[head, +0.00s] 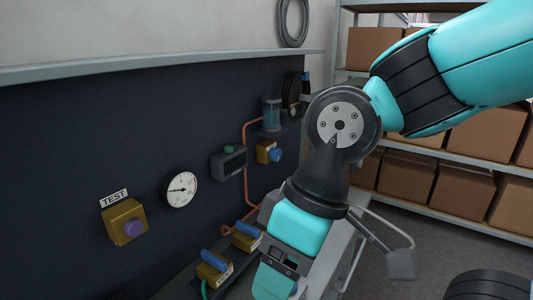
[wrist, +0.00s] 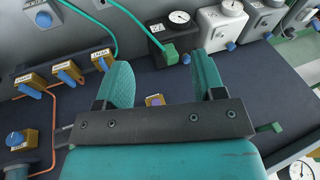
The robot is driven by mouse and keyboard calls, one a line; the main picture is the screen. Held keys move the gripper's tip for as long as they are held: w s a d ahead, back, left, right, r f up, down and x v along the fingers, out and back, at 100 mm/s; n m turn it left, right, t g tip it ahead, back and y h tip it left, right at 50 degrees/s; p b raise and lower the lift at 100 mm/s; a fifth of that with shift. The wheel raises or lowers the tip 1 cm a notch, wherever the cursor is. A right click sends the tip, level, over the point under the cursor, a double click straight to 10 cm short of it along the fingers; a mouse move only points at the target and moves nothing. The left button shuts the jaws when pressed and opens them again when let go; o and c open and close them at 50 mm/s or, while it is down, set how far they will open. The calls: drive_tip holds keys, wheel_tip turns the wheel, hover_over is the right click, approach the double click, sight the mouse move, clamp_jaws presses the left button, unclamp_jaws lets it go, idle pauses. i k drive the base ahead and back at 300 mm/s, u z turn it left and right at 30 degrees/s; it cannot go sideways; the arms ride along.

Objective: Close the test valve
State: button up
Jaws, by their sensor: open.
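The test valve (head: 124,222) is a brass block with a round purple knob, below a white TEST label (head: 114,198) on the dark panel at the left of the head view. In the wrist view, a small tan block with a purple top (wrist: 155,100) shows between my fingers, partly hidden by the gripper body; it looks like this valve. My gripper (wrist: 163,72) is open, its two teal fingers apart with nothing held. In the head view my gripper (head: 275,280) is low, to the right of the test valve and apart from it.
A round gauge (head: 179,189) is right of the test valve. Brass valves with blue levers (head: 215,266) stand at the lower middle, near my gripper. Copper pipe (head: 246,150) runs up the panel. Shelves with cardboard boxes (head: 465,190) stand at the right. A green hose (wrist: 105,25) crosses the wrist view.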

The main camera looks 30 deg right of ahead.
sight(275, 154)
drive_tip(key=z, duration=0.5)
drive_tip(key=k, duration=1.25)
drive_tip(key=z, duration=0.7)
drive_tip(key=i, duration=1.3)
drive_tip(key=u, duration=0.75)
drive_tip(key=i, duration=0.45)
drive_tip(key=u, duration=0.2)
